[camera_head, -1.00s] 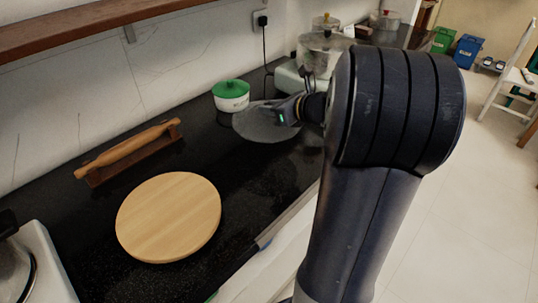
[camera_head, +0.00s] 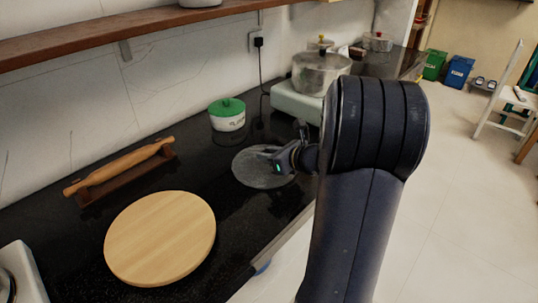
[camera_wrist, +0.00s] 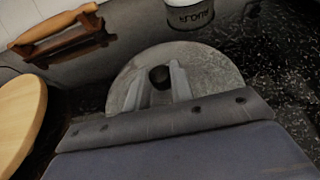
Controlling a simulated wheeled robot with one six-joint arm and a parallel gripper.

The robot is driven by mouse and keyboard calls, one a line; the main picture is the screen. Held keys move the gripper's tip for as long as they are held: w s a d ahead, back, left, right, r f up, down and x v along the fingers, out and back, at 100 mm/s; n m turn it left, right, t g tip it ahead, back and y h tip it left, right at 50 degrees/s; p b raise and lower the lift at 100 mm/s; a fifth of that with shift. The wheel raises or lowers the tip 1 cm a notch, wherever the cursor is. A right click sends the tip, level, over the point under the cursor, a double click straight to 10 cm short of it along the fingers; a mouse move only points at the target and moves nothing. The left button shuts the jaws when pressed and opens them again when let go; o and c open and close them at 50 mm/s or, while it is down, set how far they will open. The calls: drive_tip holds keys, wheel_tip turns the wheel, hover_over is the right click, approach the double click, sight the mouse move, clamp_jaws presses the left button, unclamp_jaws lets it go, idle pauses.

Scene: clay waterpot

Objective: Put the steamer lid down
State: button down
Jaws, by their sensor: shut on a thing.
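The steamer lid is a round grey disc (camera_head: 255,176), roughly level over the dark counter in the head view. In the wrist view the lid (camera_wrist: 215,65) lies in front of my gripper, with a dark round knob at its middle. My gripper (camera_head: 281,163) is shut on the lid's knob, from the right in the head view; its fingers (camera_wrist: 160,84) flank the knob in the wrist view. The lid is close to the counter, but I cannot tell whether it touches. Its near part is hidden by my gripper in the wrist view.
A round wooden board (camera_head: 160,238) and a rolling pin on a stand (camera_head: 122,165) are to the left. A white pot with green lid (camera_head: 227,115) stands just behind the lid. A metal pot (camera_head: 320,73) sits on a stove further back. The counter's front edge (camera_head: 285,240) is nearby.

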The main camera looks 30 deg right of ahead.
drive_tip(key=shift+f, duration=0.1)
drive_tip(key=c, duration=1.7)
unclamp_jaws()
drive_tip(key=shift+f, duration=0.1)
drive_tip(key=o, duration=0.5)
drive_tip(key=shift+c, duration=0.2)
drive_tip(key=shift+r, duration=0.3)
drive_tip(key=p+v, duration=0.1)
drive_tip(key=v, duration=1.1)
drive_tip(key=shift+p, duration=0.35)
